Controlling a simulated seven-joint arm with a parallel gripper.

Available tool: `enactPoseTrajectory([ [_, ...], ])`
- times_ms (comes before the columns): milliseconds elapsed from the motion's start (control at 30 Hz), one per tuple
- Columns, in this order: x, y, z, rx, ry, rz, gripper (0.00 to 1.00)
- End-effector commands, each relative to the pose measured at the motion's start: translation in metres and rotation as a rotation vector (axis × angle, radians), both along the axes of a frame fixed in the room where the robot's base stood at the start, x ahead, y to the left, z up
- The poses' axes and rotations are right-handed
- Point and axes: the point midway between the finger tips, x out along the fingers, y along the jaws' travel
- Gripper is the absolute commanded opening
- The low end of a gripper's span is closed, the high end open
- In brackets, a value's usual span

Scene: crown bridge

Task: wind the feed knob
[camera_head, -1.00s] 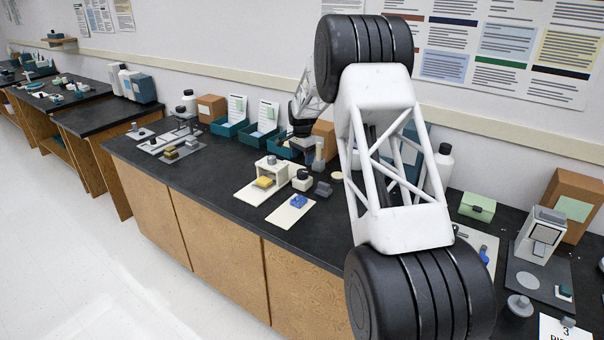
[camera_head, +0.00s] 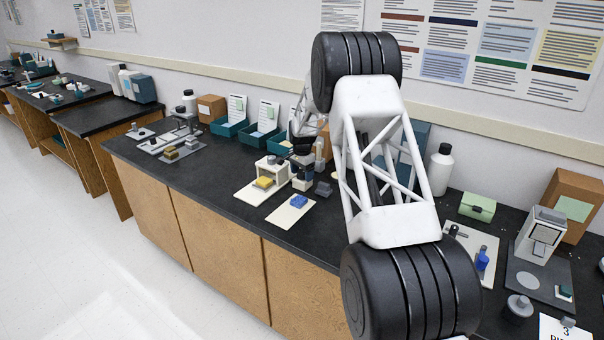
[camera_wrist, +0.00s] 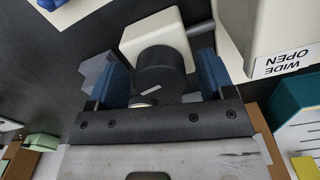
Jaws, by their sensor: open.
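The feed knob (camera_wrist: 163,72) is a black round knob with a pale mark, on a cream block-shaped unit (camera_wrist: 150,32). My gripper (camera_wrist: 160,60) is open, with one blue finger on each side of the knob in the wrist view. Gaps show between the knob and both fingers, and I cannot tell how deep the fingers reach. In the head view my gripper (camera_head: 303,160) is above the cream unit (camera_head: 303,182) on the dark bench and hides the knob.
A cream stand marked "WIDE OPEN" (camera_wrist: 285,62) is close to the right finger. A grey block (camera_head: 323,189) is right of the unit. A blue block (camera_head: 299,201) lies on a pale mat in front. Teal bins (camera_head: 264,138) stand behind.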

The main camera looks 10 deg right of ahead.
Motion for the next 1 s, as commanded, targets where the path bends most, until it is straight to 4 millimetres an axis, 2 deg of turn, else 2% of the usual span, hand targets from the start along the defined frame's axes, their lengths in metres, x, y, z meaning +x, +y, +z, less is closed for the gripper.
enactPoseTrajectory([
  [133, 0.0, 0.0, 0.0002, 0.0, 0.0, 0.0, 0.74],
  [400, 0.0001, 0.0001, 0.0004, 0.0, 0.0, 0.0, 0.32],
  [467, 0.0001, 0.0001, 0.0004, 0.0, 0.0, 0.0, 0.26],
  [767, 0.0002, 0.0, 0.0006, 0.0, 0.0, 0.026, 0.26],
  [1000, 0.0002, -0.0003, 0.0011, 0.0, 0.0, 0.123, 0.26],
])
